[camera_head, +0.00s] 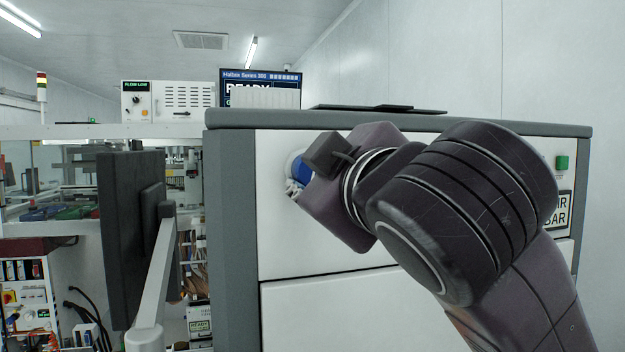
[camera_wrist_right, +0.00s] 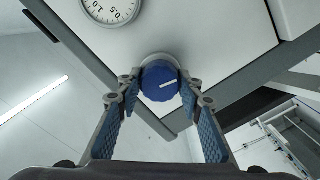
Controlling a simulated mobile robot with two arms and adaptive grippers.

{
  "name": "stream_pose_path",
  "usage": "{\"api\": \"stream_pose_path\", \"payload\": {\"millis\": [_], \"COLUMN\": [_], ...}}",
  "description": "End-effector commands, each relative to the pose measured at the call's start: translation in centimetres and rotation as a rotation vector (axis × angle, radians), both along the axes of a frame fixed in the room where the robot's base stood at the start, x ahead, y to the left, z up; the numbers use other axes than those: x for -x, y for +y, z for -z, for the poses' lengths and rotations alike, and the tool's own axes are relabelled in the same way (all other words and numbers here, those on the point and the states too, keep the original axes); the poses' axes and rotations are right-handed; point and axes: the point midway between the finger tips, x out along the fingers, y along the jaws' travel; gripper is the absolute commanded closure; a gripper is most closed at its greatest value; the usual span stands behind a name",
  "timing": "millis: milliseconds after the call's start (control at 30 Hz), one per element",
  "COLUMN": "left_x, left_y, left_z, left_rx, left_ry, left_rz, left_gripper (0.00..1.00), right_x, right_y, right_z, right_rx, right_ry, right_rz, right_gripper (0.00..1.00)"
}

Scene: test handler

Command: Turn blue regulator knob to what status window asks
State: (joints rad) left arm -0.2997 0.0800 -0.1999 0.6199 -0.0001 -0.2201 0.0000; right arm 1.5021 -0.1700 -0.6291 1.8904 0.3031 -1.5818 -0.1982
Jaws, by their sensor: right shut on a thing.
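The blue regulator knob (camera_head: 304,171) sits on the white front panel of the grey-framed cabinet, partly hidden by my right gripper (camera_head: 296,183) in the head view. In the right wrist view the round blue knob (camera_wrist_right: 159,80) has a white pointer line on its face. My right gripper (camera_wrist_right: 160,91) is shut on it, one finger on each side. A small display (camera_head: 136,86) on the box at the back left reads "FLOW LOW". A blue-topped screen (camera_head: 260,77) above the cabinet reads "Series 300" and "READY", its lower part hidden. My left gripper is not in view.
A round gauge (camera_wrist_right: 112,8) with marks 0.5 and 1.0 is cut off at the top of the wrist view. A green button (camera_head: 562,162) is on the cabinet's right side. A dark monitor (camera_head: 125,235) on an arm stands left of the cabinet.

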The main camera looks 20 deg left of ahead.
Motion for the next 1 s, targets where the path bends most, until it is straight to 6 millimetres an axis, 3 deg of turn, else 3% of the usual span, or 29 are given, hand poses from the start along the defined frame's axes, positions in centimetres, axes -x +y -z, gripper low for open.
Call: {"api": "stream_pose_path", "payload": {"millis": [333,833,867,1000], "left_x": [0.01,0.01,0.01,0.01], "left_y": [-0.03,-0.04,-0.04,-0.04], "left_z": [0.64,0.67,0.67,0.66], "left_rx": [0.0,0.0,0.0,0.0], "left_ry": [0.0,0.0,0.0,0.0], "left_rz": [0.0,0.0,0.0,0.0], "left_gripper": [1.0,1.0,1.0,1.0], "right_x": [-0.02,-0.02,-0.02,-0.02], "right_y": [0.06,0.08,0.08,0.07], "right_z": [0.29,0.32,0.34,0.25], "right_rx": [-0.094,-0.103,-0.103,-0.104], "right_ry": [0.071,0.079,0.08,0.078], "right_rz": [0.0,0.0,0.0,0.0], "right_gripper": [0.9,0.9,0.63,0.48]}}
